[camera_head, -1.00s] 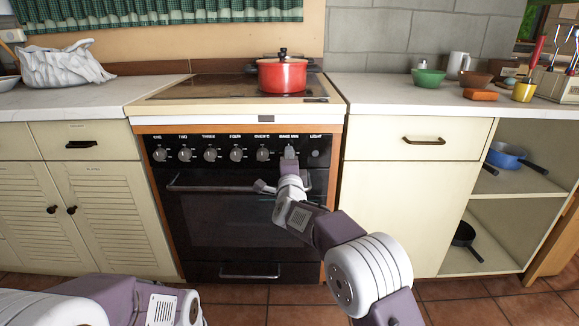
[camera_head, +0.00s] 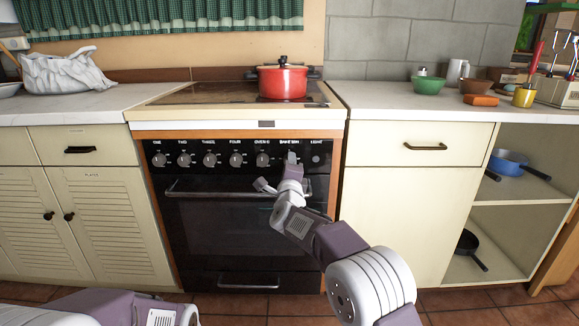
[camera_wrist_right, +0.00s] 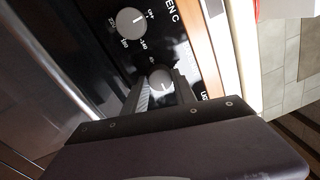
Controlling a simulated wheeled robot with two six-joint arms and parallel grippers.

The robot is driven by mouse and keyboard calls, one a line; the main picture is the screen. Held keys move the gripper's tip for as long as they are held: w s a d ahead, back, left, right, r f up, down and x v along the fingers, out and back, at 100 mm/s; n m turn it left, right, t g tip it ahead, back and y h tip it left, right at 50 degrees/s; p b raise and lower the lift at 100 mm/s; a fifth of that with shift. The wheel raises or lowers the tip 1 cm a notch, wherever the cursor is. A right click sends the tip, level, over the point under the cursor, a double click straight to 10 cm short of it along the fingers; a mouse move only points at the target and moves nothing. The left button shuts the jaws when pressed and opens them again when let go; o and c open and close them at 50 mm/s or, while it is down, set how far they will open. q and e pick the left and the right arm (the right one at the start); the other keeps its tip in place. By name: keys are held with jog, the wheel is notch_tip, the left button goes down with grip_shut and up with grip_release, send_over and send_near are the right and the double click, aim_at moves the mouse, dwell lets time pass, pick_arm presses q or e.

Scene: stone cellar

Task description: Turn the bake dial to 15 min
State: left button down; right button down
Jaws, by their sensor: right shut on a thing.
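The stove (camera_head: 236,215) stands in the middle of the head view, with a row of grey knobs on its black panel. The bake dial sits under the "BAKE MIN" label, between the oven knob (camera_head: 263,160) and the light knob (camera_head: 316,160). My right gripper (camera_head: 291,163) is at the bake dial and mostly hides it in the head view. In the right wrist view the bake dial (camera_wrist_right: 160,80) is a round grey knob between the two fingers of my right gripper (camera_wrist_right: 160,92), which is shut on it. The pointer's exact setting cannot be read. My left gripper is not in view.
A red pot (camera_head: 283,80) stands on the stove top. The oven handle (camera_head: 215,194) runs across the door below the knobs. Cream cabinets flank the stove. The right counter (camera_head: 400,103) holds bowls, mugs and a sponge-like block.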

jog(key=c, duration=1)
grip_release()
jog(key=s, duration=0.3)
jog(key=s+p, duration=0.1)
jog(key=s, duration=0.5)
jog(key=shift+f+p, duration=0.3)
jog(key=shift+p, duration=0.1)
